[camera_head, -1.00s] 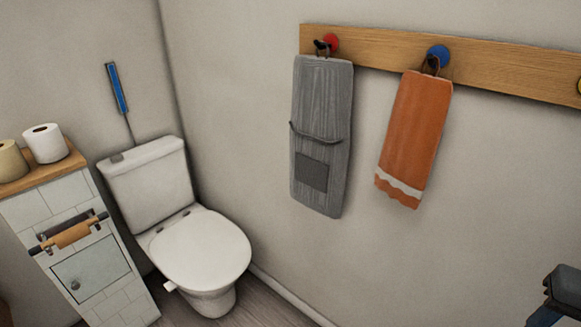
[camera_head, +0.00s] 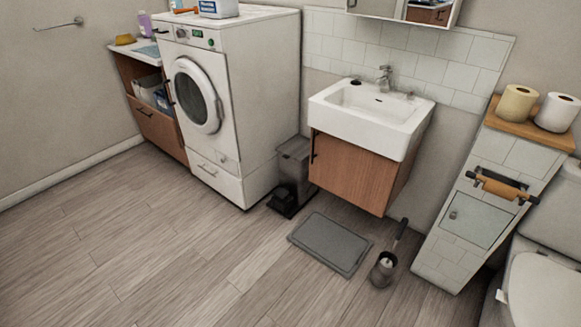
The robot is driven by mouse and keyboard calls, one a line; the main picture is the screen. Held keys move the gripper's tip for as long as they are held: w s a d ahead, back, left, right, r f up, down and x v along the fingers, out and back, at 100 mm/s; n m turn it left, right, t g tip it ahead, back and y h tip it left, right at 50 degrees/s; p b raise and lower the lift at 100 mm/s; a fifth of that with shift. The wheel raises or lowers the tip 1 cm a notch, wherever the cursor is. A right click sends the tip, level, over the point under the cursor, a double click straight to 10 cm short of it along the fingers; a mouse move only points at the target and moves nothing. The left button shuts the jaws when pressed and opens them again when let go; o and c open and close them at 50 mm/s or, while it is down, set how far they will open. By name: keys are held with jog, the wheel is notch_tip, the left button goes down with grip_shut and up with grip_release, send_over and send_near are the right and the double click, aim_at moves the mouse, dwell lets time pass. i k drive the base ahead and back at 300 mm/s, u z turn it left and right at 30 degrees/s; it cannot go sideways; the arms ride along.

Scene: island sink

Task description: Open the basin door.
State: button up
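The white basin (camera_head: 372,105) is mounted on the tiled wall right of centre, with a chrome tap at its back. Under it is a wooden cabinet with the basin door (camera_head: 352,168), a brown wood front that appears closed. A dark vertical handle (camera_head: 313,146) sits near the door's left edge. My gripper is not in view now.
A pedal bin (camera_head: 292,165) stands between the washing machine (camera_head: 225,95) and the basin cabinet. A grey mat (camera_head: 330,244) and a toilet brush holder (camera_head: 384,268) lie in front. A tiled shelf unit (camera_head: 468,235) and toilet (camera_head: 545,290) are right. The floor at left is clear.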

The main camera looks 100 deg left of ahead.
aim_at(363, 177)
jog(key=u, duration=3.2)
jog(key=i, duration=1.7)
